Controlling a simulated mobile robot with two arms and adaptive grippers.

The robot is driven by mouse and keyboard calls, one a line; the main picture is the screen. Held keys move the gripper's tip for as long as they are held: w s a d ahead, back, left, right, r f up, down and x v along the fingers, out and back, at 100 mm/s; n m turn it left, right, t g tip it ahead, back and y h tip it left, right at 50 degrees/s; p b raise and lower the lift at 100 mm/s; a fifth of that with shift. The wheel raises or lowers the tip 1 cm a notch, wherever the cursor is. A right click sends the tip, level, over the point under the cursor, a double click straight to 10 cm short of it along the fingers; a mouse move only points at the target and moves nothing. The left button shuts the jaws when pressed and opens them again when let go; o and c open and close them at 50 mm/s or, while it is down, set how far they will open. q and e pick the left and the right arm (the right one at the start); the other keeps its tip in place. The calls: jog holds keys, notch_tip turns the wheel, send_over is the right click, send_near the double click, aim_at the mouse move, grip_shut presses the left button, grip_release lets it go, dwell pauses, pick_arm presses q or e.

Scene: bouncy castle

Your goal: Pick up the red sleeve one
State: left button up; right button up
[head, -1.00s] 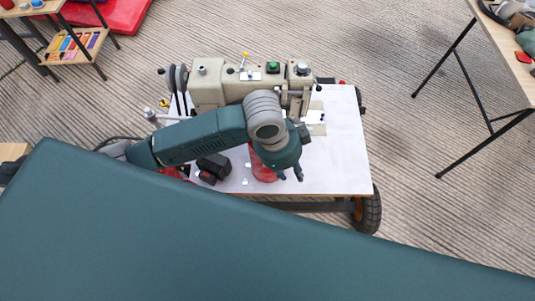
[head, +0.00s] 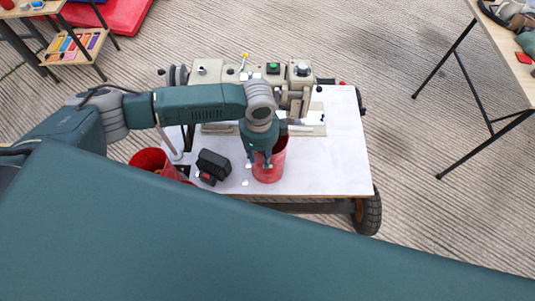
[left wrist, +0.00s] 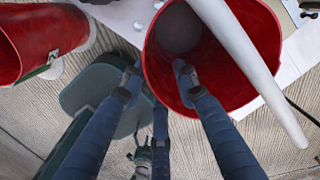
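Two red open-topped cylinders match the red sleeve; I cannot tell which is meant. One red cylinder (head: 276,170) stands upright on the white tabletop, and its open mouth shows in the left wrist view (left wrist: 158,85). The other red cylinder (head: 147,158) is at the table's left side, partly hidden by the green surface; it also shows in the left wrist view (left wrist: 38,30). My left gripper (head: 258,163) points down at the near-left rim of the first cylinder. In the left wrist view its fingers (left wrist: 157,76) are apart, one inside the mouth and one outside the wall. My right gripper is not seen.
A pale rod (left wrist: 245,50) crosses above the first cylinder's mouth. A black block (head: 213,165) sits left of that cylinder, and a beige machine (head: 225,85) stands behind it. The white tabletop (head: 340,160) is clear at right. A large green surface (head: 150,240) fills the foreground.

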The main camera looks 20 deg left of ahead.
pick_arm(q)
jog(key=f, duration=0.4)
jog(key=shift+s+a+f, duration=0.1)
jog(key=shift+s+f, duration=0.05)
jog(key=shift+s, duration=0.05)
grip_shut()
